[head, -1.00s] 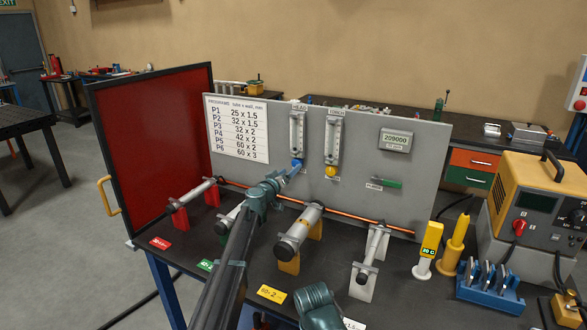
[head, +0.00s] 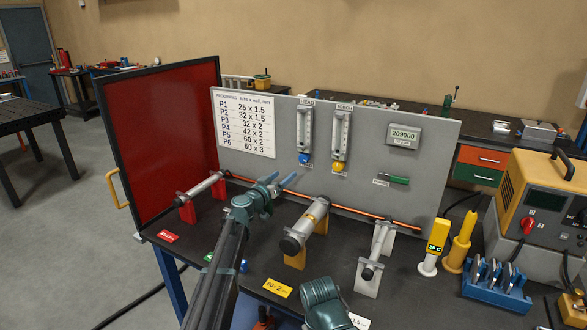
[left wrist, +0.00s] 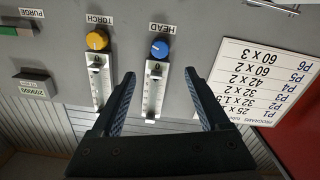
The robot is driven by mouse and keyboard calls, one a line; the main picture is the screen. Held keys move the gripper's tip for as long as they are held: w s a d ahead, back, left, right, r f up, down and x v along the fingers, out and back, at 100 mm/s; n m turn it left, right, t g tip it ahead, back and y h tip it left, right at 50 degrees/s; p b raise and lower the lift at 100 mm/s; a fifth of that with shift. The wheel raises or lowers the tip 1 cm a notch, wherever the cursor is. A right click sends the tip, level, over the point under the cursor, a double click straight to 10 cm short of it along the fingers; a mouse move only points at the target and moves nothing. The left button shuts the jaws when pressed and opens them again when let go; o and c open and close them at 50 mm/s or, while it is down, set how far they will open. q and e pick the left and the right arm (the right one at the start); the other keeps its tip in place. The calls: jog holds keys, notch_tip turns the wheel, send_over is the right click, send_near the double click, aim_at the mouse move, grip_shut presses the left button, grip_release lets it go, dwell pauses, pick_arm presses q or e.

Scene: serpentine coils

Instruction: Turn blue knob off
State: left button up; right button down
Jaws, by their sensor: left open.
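The blue knob (head: 304,158) sits at the foot of the HEAD flow meter (head: 305,128) on the grey panel. In the left wrist view, which shows the panel upside down, the blue knob (left wrist: 160,48) has a pale pointer mark; I cannot tell its setting. My left gripper (head: 284,182) is open and empty, a little below and left of the knob in the head view. In the left wrist view its fingers (left wrist: 160,88) are spread either side of the HEAD meter, with the knob beyond their tips, apart from them.
A yellow knob (head: 339,167) under the TORCH meter is close on the right. A green PURGE handle (head: 398,180) is farther right. Below, an orange tube (head: 350,211) and several clamps stand along the bench. A red side panel (head: 165,140) stands left.

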aim_at(303, 160)
pick_arm(q)
jog(key=m, duration=0.4)
jog(key=shift+s+a+h, duration=0.3)
jog(key=shift+s+a, duration=0.05)
jog(key=shift+a, duration=0.05)
jog(key=shift+w, duration=0.1)
jog(key=x, duration=1.3)
jog(key=shift+w+d+f, duration=0.1)
jog(key=shift+w+d, duration=0.1)
jog(key=shift+w, duration=0.1)
grip_shut()
